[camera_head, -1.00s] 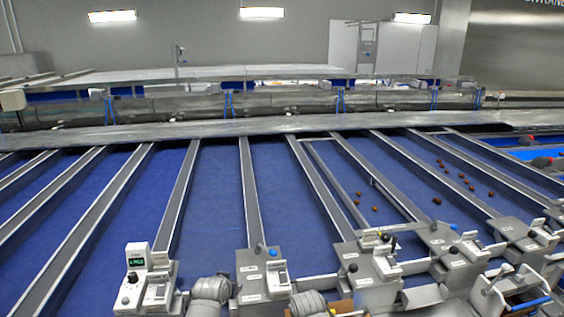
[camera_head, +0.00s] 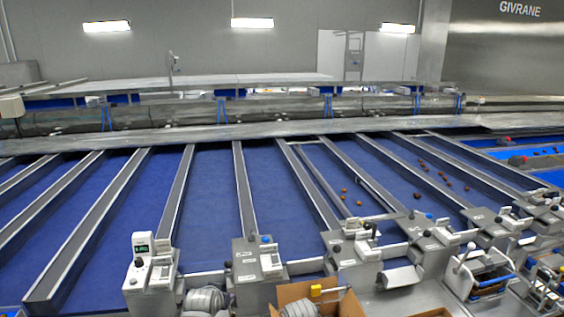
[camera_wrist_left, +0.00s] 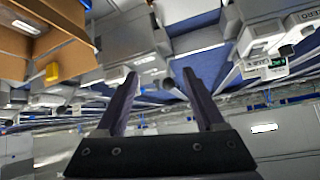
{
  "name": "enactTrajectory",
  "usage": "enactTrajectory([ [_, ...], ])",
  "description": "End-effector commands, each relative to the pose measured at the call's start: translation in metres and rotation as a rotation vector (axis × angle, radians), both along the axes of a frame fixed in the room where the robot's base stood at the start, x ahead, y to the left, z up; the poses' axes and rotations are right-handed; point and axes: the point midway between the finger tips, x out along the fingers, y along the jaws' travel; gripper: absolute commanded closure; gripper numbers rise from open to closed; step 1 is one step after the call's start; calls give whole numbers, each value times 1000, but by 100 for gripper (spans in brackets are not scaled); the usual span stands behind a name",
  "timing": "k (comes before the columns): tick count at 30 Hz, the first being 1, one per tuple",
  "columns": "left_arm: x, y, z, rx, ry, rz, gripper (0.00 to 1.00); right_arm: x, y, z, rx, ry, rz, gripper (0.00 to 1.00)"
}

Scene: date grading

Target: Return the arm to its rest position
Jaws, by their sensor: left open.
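My left gripper (camera_wrist_left: 163,98) shows in the left wrist view with its two dark fingers spread apart. Nothing is between them. The view is tilted, and the machine fronts lie beyond the fingertips. Neither of my arms shows in the head view, and my right gripper is in neither view.
Blue belts with grey dividing rails (camera_head: 244,190) fill the middle, with a few brown dates (camera_head: 427,167) at right. Control boxes (camera_head: 150,262) line the near edge. An open cardboard box (camera_head: 345,303) is at the bottom; cardboard (camera_wrist_left: 70,45) also shows in the wrist view.

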Motion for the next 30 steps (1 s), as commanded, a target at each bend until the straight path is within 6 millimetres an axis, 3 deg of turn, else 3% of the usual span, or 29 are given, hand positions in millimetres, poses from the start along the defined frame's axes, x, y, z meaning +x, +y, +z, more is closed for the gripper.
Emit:
enactTrajectory([
  [14, -41, -45, -61, 10, 222, -63, 29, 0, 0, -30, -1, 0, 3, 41],
  [20, -84, -77, -106, 37, 417, -111, 29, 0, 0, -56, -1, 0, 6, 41],
  [24, -127, -100, -140, 77, 594, -148, 29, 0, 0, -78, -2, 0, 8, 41],
  [30, -179, -117, -163, 143, 792, -175, 29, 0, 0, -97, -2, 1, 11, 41],
])
